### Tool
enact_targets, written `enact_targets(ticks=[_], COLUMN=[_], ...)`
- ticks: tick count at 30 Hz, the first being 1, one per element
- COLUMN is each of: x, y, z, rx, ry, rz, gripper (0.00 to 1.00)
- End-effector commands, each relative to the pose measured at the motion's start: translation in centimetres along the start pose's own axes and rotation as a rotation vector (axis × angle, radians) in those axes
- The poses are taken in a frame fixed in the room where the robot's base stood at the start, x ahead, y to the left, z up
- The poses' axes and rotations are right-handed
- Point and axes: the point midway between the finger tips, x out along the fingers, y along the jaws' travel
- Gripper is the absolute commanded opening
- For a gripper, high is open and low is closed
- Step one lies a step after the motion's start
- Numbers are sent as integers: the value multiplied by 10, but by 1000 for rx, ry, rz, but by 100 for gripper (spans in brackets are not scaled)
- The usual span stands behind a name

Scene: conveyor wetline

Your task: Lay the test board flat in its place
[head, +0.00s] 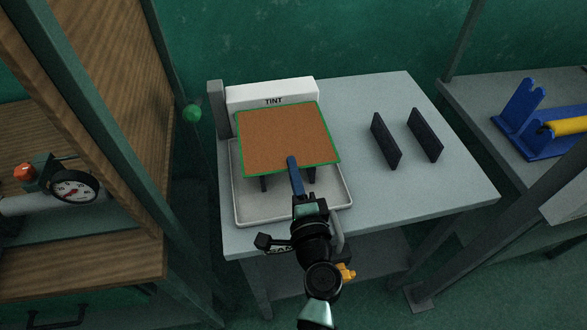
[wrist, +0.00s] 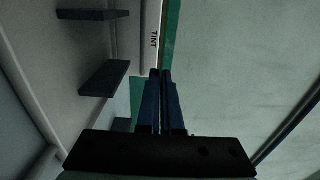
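The test board (head: 287,138) is a brown square with a green border. In the head view it lies roughly flat over a white tray (head: 240,205), brown face up. Dark supports (head: 263,184) show under its near edge; I cannot tell whether the board touches them. My gripper (head: 292,165) is at the near edge, with a blue finger over the board. In the wrist view the two blue fingers (wrist: 161,85) are close together with a thin gap. They appear shut on the board's edge; the board is hard to make out there.
A white block marked TINT (head: 273,92) stands behind the tray. Two dark upright plates (head: 386,141) (head: 425,135) stand on the grey table (head: 375,205) to the right. A wooden shelf with a gauge (head: 75,187) is at the left, a blue stand (head: 530,125) at the far right.

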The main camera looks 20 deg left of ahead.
Motion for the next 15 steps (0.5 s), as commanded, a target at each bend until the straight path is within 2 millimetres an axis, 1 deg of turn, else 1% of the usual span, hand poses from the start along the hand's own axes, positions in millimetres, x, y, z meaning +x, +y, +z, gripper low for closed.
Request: enact_targets(ticks=[1, 15], x=[0, 0], y=[9, 52], z=[0, 0], rx=[0, 0], ry=[0, 0], rz=[-2, -2], gripper=[0, 0])
